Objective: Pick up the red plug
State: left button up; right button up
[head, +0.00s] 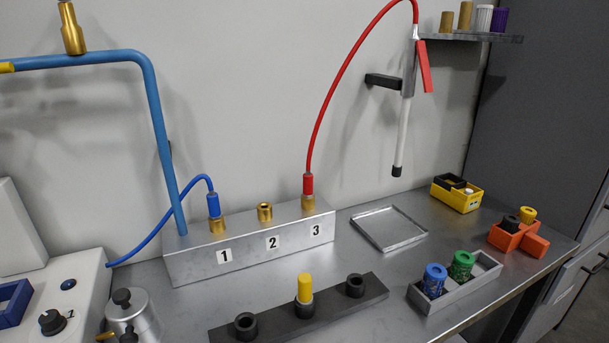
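The red plug (308,184) stands upright in the brass socket above label 3, at the right end of the grey metal block (250,248). A red hose (336,88) rises from the plug and arcs up to a spray handle with a red lever (424,66) on the wall. Neither of my grippers is in the head view, and nothing touches the plug.
A blue plug (213,204) sits in socket 1, and socket 2 (265,212) is empty. In front is a dark rack (330,309) with a yellow-topped piece (305,288). A blue pipe (158,120) rises at left. Right hold an empty tray (424,234) and a can holder (487,283).

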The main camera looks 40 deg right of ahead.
aim_at(307, 192)
jog(key=l+u, duration=0.2)
jog(key=l, duration=0.3)
jog(key=k+l+u, duration=0.2)
jog(key=l, duration=0.25)
jog(key=l+u, duration=0.2)
jog(key=l, duration=0.25)
jog(key=k, duration=0.05)
